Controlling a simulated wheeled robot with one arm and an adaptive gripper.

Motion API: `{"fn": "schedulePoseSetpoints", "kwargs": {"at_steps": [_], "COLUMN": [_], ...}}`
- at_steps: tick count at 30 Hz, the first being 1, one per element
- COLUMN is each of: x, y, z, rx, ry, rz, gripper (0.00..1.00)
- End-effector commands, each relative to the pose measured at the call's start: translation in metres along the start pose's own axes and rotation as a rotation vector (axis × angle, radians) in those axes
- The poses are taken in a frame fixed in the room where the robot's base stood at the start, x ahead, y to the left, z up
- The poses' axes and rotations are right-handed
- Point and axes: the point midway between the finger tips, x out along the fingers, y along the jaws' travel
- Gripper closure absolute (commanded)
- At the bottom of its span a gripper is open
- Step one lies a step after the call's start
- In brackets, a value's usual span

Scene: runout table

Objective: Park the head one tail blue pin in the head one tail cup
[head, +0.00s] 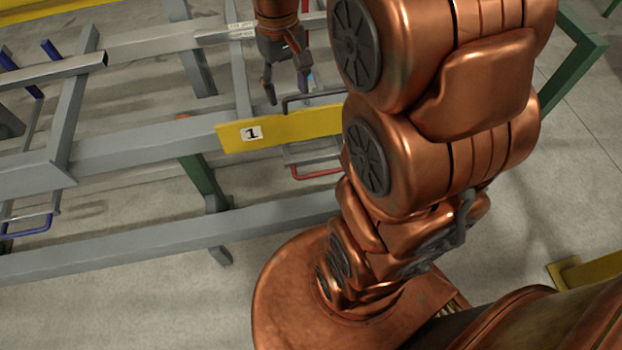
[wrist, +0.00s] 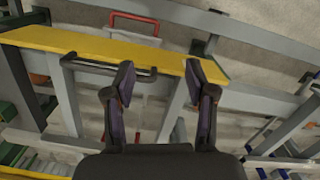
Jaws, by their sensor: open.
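My gripper (head: 287,97) is open and empty above the frame, close to a yellow plate (head: 250,133) marked 1. In the wrist view, its two fingers (wrist: 160,78) stand wide apart over the grey frame and the plate's edge. A small light-blue piece (head: 309,76) shows beside the right finger in the head view, mostly hidden; I cannot tell whether it is the pin. Blue upright pins (head: 50,49) stand at the upper left, away from my gripper. I cannot make out the head one tail cup.
A dark handle (head: 312,98) rises at the yellow plate, near the fingers; it also shows in the wrist view (wrist: 108,68). A red handle (head: 316,175) lies below the plate. A blue handle (head: 27,231) is at far left. Grey rails (head: 130,147) cross the area.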

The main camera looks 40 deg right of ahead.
Motion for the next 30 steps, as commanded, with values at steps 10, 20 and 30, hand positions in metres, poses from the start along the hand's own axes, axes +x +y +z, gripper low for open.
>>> {"fn": "schedulePoseSetpoints", "kwargs": {"at_steps": [10, 20, 30], "x": [0.035, 0.061, 0.061], "y": [-0.043, -0.049, -0.049], "z": [0.121, 0.182, 0.183], "rx": [-0.089, -0.132, -0.133], "ry": [-0.070, -0.112, -0.112], "rz": [0.016, 0.032, 0.032], "gripper": [0.44, 0.44, 0.58]}}
